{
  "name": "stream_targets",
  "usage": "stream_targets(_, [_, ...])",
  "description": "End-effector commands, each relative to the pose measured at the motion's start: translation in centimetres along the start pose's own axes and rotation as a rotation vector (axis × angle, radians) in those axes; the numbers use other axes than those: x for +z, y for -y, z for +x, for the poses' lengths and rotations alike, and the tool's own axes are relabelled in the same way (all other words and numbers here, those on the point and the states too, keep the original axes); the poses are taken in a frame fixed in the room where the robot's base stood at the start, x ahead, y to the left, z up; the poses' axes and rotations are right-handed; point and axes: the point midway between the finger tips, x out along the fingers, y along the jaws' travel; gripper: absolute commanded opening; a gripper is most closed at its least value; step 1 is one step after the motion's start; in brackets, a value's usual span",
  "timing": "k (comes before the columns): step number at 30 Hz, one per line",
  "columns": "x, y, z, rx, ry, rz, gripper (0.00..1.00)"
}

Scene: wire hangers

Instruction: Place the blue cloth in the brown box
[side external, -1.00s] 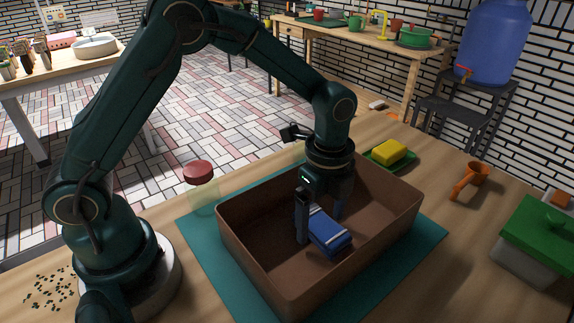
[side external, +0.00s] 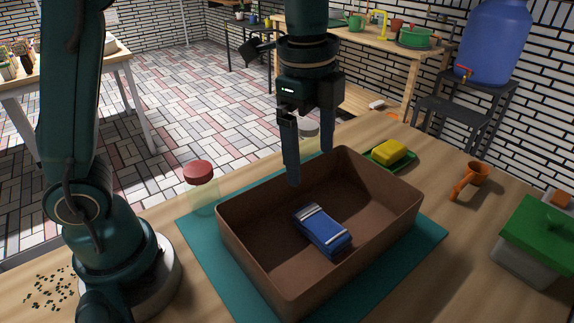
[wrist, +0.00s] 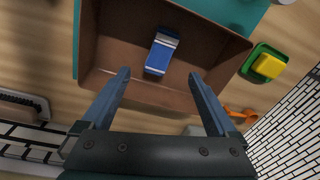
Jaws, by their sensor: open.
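The blue cloth (side external: 323,230), folded and with white stripes, lies on the floor of the brown box (side external: 255,254). It also shows in the wrist view (wrist: 161,54), inside the box (wrist: 112,64) and apart from its walls. My gripper (side external: 309,172) is open and empty, raised above the far side of the box. In the wrist view its two fingers (wrist: 160,78) are spread with nothing between them.
The box stands on a teal mat (side external: 202,246). A jar with a red lid (side external: 199,172) is at the left, and a yellow sponge (side external: 389,151) on a green dish is behind. An orange scoop (side external: 470,180) and a green-lidded container (side external: 535,238) are at the right.

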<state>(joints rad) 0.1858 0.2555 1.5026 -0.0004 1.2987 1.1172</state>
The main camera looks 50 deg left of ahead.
Motion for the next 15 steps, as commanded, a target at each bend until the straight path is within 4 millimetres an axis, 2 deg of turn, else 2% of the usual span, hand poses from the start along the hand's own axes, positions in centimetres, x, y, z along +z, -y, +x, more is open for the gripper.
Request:
stream_targets(1, [0.9,-0.8,-1.0,-0.034,-0.016,-0.101,0.94])
stream_targets(6, [3.6,-3.5,-2.5,-0.128,-0.083,-0.458,0.94])
stream_targets(11, [5.8,-6.3,-2.7,-0.204,-0.17,-0.789,0.94])
stream_targets(15, [7.2,-8.5,-1.9,-0.248,-0.249,-1.038,0.94])
